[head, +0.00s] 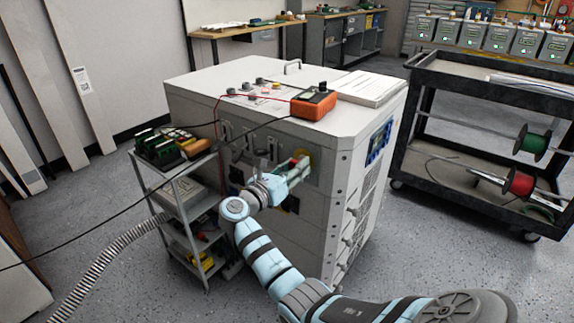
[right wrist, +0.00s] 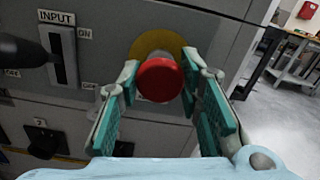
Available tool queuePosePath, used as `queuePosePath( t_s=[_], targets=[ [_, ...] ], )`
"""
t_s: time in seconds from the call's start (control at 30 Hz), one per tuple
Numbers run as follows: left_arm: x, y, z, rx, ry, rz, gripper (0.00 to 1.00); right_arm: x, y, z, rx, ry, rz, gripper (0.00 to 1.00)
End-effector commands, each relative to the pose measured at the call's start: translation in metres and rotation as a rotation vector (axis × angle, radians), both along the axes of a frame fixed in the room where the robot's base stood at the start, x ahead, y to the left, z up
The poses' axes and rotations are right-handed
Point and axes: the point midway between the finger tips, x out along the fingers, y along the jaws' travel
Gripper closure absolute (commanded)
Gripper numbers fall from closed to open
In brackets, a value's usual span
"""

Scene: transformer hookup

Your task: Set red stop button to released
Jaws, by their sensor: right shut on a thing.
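The red stop button (right wrist: 160,80) is a round red mushroom head in front of a yellow disc (right wrist: 157,42) on the cabinet's grey panel. My right gripper (right wrist: 162,76) has its teal-padded fingers on either side of the button head and is shut on it. In the head view my right gripper (head: 292,170) reaches the front of the white cabinet (head: 335,150), and the yellow disc shows just beyond its fingers. The fingers hide most of the button there. Whether the button is pressed in or out I cannot tell. My left gripper is not in view.
An INPUT switch (right wrist: 62,58) with ON and OFF labels is left of the button, with a dark rounded part in front of it. A small cart (head: 185,190) stands left of the cabinet. A black shelf cart (head: 480,150) stands right. An orange meter (head: 313,102) sits on top, with cables hanging.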

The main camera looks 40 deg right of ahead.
Motion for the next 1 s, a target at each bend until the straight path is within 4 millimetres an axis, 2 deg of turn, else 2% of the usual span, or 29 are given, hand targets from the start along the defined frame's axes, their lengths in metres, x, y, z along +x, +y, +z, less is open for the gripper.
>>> queuePosePath(
  t_s=[0.13, 0.17, 0.27, 0.57, 0.67, 0.77, 1.0],
  targets=[
    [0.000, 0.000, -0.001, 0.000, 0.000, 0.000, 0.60, 0.000, 0.002, -0.004, 0.006, 0.003, 0.000, 1.00],
    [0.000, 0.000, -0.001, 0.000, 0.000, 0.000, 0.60, 0.000, 0.002, -0.004, 0.006, 0.003, 0.000, 0.63],
    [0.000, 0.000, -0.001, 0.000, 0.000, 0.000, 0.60, 0.000, 0.002, -0.003, 0.006, 0.003, 0.000, 0.47],
    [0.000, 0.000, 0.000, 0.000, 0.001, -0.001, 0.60, 0.000, 0.001, -0.002, 0.004, 0.002, -0.001, 0.46],
    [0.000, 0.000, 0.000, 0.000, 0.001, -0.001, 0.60, -0.002, 0.009, -0.002, 0.004, 0.001, 0.001, 0.46],
    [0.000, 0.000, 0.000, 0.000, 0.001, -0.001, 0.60, -0.006, 0.029, -0.003, 0.007, 0.001, 0.002, 0.46],
    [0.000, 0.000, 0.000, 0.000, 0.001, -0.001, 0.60, -0.020, 0.094, -0.003, 0.008, 0.003, 0.002, 0.46]
  ],
)
